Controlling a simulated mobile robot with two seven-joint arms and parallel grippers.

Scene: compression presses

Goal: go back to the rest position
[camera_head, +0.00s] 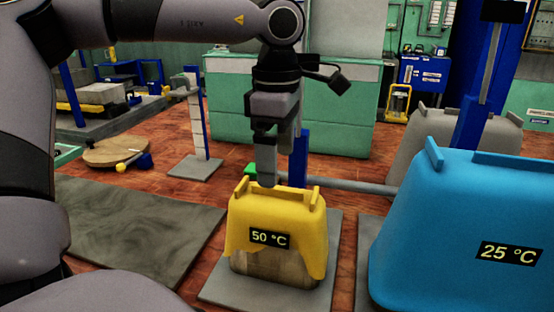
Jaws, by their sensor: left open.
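My left arm comes in from the left and bends down at the top centre. My left gripper (267,165) points down at the back left of the top of the yellow cover marked 50 °C (285,215). Its jaws are open, with nothing seen between them. I cannot tell whether a finger touches the cover. The yellow cover drapes over a wooden-looking block (275,268) on a grey plate (225,288). My right gripper is not in view.
A large blue cover marked 25 °C (450,225) stands close on the right, with a grey one (450,145) behind it. A horizontal grey bar (355,186) runs behind the yellow cover. A bare grey slab (130,235) lies left. Green cabinets (235,120) stand behind.

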